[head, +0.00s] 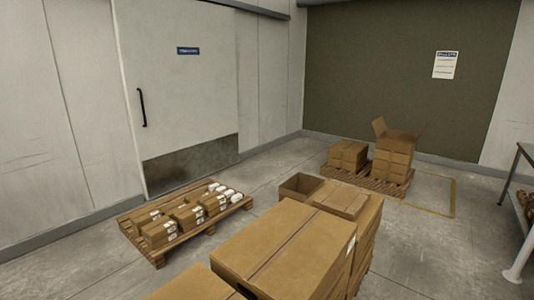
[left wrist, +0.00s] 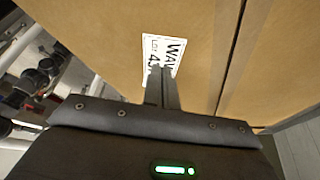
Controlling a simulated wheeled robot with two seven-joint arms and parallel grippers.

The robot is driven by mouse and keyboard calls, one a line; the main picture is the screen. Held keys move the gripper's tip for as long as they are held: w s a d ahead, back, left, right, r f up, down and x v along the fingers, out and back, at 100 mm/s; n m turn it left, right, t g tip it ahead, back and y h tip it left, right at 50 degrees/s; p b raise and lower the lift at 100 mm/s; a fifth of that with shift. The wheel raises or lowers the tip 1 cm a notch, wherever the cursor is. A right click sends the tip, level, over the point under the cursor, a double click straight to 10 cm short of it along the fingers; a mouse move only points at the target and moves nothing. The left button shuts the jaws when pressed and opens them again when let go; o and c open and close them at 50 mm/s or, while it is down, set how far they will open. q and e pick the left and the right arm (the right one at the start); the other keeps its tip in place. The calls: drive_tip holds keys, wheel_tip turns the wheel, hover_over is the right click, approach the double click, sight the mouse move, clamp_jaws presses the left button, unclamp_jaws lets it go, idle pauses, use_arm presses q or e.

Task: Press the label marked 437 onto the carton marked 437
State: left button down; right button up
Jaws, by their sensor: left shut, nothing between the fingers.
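In the left wrist view a brown carton (left wrist: 105,35) fills most of the picture, with a dark seam running down its right part. Neither gripper shows in the head view, and my right gripper is in no view.
In the head view a stack of large cartons (head: 285,245) stands close in front. A pallet (head: 160,258) with small cartons and white packs is at the left. Another pallet (head: 395,189) with cartons stands at the back. A metal table (head: 522,215) is at the right edge.

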use_arm(q)
drive_tip(key=shift+f+b, duration=0.4)
drive_tip(key=shift+f, duration=0.3)
idle(0.3)
drive_tip(key=shift+r, duration=0.1)
idle(0.3)
wheel_tip(320, 180, up, 7)
drive_tip(key=p, duration=0.8)
drive_tip(key=shift+s, duration=0.1)
